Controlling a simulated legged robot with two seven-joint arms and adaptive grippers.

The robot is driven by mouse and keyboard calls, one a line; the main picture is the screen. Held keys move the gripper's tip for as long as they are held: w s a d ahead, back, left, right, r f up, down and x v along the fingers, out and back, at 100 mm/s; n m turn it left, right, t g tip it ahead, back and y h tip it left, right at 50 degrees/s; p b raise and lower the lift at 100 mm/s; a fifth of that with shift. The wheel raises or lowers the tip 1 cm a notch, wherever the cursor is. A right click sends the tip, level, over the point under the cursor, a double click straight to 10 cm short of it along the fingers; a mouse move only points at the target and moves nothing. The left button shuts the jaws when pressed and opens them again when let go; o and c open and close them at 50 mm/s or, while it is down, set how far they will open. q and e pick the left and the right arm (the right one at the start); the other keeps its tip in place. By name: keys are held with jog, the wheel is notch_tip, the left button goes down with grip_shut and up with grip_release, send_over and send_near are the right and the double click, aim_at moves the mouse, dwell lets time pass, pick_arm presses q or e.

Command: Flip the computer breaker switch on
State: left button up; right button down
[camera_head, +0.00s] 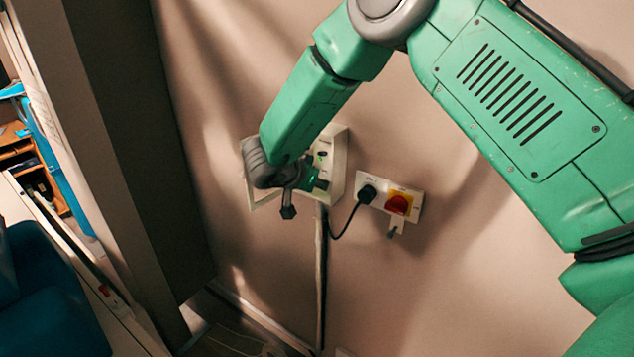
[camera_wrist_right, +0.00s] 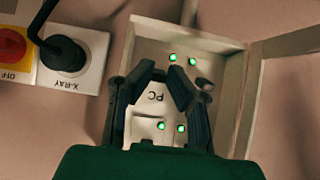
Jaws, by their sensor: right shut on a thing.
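The white breaker box (camera_head: 339,150) is on the wall with its cover open to the left in the head view. In the right wrist view the box (camera_wrist_right: 150,35) shows several lit green lights and a white plate marked PC (camera_wrist_right: 147,104). My right gripper (camera_wrist_right: 162,72) reaches into the box, its dark fingers on either side of the PC plate, shut on the computer breaker switch. The switch itself is mostly hidden between the fingers. In the head view the right gripper (camera_head: 305,183) is at the box front, partly covering it. My left gripper is not in view.
A socket plate with a black X-RAY plug (camera_head: 367,194) and a red rotary switch on yellow (camera_head: 399,204) is just right of the box. A cable hangs from the plug. The open cover (camera_head: 258,197) stands close to the gripper. Wall below is mostly clear.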

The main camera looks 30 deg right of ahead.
jog(key=c, duration=1.8)
grip_release()
jog(key=shift+w, duration=0.1)
jog(key=shift+c, duration=0.2)
jog(key=v, duration=1.2)
jog(key=shift+f, duration=0.15)
jog(key=shift+w, duration=0.1)
